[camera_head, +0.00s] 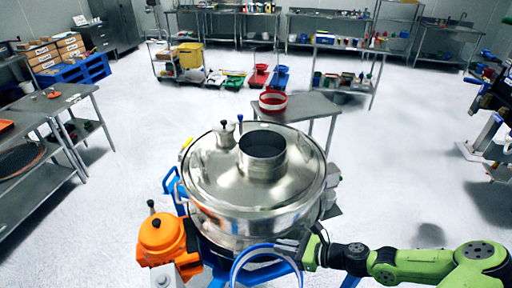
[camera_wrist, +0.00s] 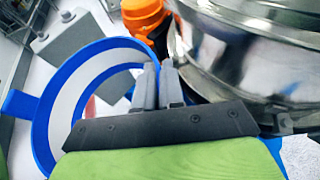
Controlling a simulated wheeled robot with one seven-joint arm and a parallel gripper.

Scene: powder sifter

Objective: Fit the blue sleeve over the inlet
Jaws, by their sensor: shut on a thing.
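The inlet (camera_head: 262,155) is an upright, open metal cylinder on the domed lid of the round steel sifter (camera_head: 215,180), in the middle of the head view. No sleeve is around it. The blue sleeve (camera_head: 243,262) is a ring with a white inner band, at the bottom of the head view, in front of the sifter and lower than the inlet. In the wrist view the blue sleeve (camera_wrist: 42,125) is tilted, with a tab at its left. My gripper (camera_wrist: 158,85) is shut on the sleeve's rim, beside the sifter's side wall. My gripper (camera_head: 303,250) is partly hidden in the head view.
An orange motor-like unit (camera_head: 162,238) stands at the sifter's left front. A small knob and a blue-topped fitting (camera_head: 240,122) rise from the lid near the inlet. A red-and-white ring (camera_head: 272,100) lies on a small table behind.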

